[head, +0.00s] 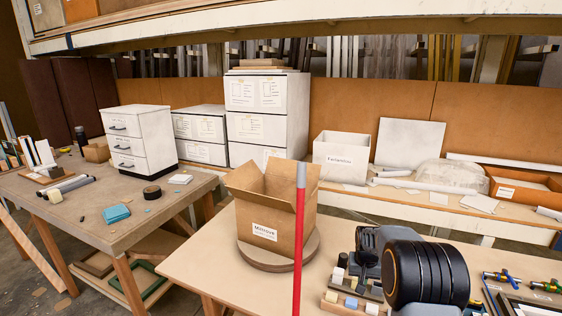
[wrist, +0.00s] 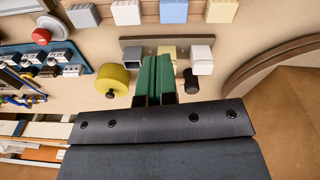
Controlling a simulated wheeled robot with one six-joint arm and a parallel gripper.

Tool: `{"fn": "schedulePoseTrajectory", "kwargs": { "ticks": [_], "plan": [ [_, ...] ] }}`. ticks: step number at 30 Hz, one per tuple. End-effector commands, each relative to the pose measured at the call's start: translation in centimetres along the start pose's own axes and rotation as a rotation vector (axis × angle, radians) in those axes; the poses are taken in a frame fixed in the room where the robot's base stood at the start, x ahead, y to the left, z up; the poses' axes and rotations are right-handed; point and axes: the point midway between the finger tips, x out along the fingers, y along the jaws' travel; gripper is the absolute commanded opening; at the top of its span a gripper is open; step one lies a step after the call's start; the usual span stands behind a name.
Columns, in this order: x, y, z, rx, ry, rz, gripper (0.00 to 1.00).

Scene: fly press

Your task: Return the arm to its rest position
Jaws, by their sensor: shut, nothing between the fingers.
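In the wrist view, my gripper (wrist: 154,76) shows as two green-faced fingers closed side by side, with nothing held between them. Its dark body fills the lower part of that view. The fingers are over the tabletop near a dark rail of small blocks (wrist: 130,43), a yellow round knob (wrist: 112,81) and a small black knob (wrist: 192,83). Whether they touch any of these cannot be told. In the head view, my arm shows as dark rounded links at the lower right of the near table. My fingers are hidden or too unclear to make out there.
An open cardboard box (head: 264,214) sits on a round board (head: 309,249) left of my arm. An upright red bar (head: 299,238) stands in front of it. Pens or small tools (head: 500,279) lie at right. The near table's left part (head: 195,263) is bare.

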Motion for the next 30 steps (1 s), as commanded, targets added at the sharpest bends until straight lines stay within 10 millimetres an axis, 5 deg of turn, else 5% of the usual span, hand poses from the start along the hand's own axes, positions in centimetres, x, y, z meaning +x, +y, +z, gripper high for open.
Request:
{"fn": "schedulePoseTrajectory", "kwargs": {
  "ticks": [9,16,22,30],
  "plan": [
    [-10.2,-1.6,13.7,-0.13,0.01,-0.027,0.0],
    [-14.1,-1.9,22.4,-0.196,0.092,-0.049,0.0],
    [-16.1,-2.0,26.0,-0.224,0.193,-0.068,0.0],
    [-18.6,-2.5,26.6,-0.241,0.297,-0.084,0.0]
  ]
}}
